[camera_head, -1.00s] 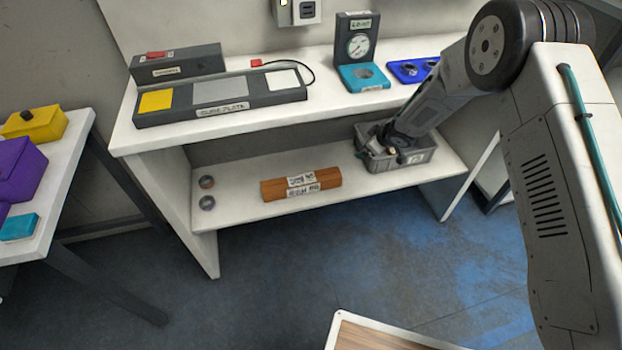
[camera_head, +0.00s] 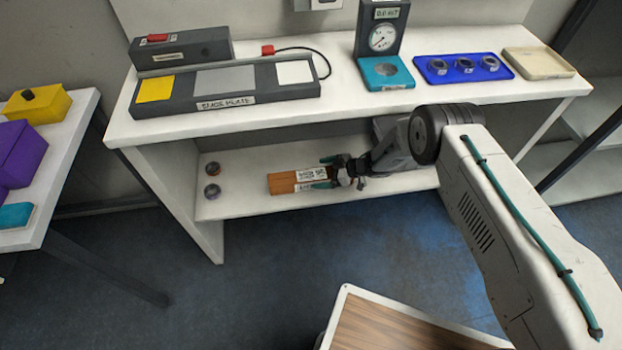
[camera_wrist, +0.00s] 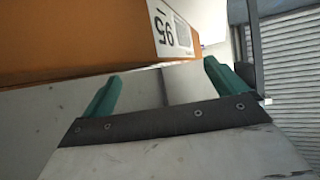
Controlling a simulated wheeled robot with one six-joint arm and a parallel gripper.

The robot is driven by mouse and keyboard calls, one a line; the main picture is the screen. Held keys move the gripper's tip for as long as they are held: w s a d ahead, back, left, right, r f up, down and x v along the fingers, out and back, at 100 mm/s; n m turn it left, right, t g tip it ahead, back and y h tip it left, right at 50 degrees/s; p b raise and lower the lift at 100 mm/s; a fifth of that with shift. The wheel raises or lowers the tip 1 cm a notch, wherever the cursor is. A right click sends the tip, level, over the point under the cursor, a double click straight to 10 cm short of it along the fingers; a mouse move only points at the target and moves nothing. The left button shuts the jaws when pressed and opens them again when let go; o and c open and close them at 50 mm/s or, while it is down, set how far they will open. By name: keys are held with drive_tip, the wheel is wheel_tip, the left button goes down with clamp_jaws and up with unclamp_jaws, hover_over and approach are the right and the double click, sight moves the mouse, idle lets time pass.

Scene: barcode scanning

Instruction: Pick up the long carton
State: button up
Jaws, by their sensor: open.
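The long carton (camera_head: 285,183) is orange-brown with white labels. It lies on the lower shelf of the white bench, and its right part is covered by my gripper (camera_head: 326,171). My gripper's teal fingers are open at the carton's right end, one on the far side and one on the near side in the head view. In the wrist view the carton (camera_wrist: 85,35), with a printed white label, fills the upper left, just beyond the spread fingers of my gripper (camera_wrist: 162,85). I cannot tell whether the fingers touch it.
Two small rings (camera_head: 212,179) stand on the lower shelf (camera_head: 237,205) left of the carton. The bench top (camera_head: 345,108) above holds a dark plate unit (camera_head: 225,85), a gauge stand (camera_head: 383,40), a blue tray (camera_head: 490,73) and a cream tray (camera_head: 540,63). The shelf's front is open.

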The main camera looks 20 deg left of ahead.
sight(313, 175)
drive_tip(key=shift+x, duration=1.7)
drive_tip(key=shift+s, duration=0.15)
drive_tip(key=c, duration=1.9)
